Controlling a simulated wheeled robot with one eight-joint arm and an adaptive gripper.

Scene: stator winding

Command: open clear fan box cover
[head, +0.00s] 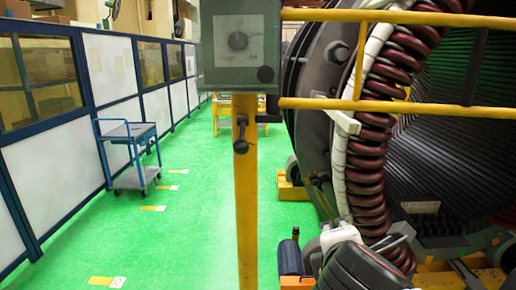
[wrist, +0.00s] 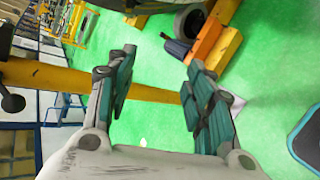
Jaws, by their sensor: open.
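A grey box (head: 239,72) is mounted on top of a yellow post (head: 246,200) in the head view. Its front has a paler square panel (head: 238,40) with a darker round mark; it looks closed, but I cannot tell whether the panel is a clear cover. The yellow post (wrist: 50,76) crosses behind the fingers there. Part of my arm shows at the bottom of the head view; the fingers are not clearly visible there.
A yellow rail (head: 400,107) runs right from the post, before the large stator (head: 450,160) and its dark red coils (head: 368,150). A dark handle (head: 241,135) juts from the post. A blue cart (head: 130,150) stands left on the open green floor (head: 195,215).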

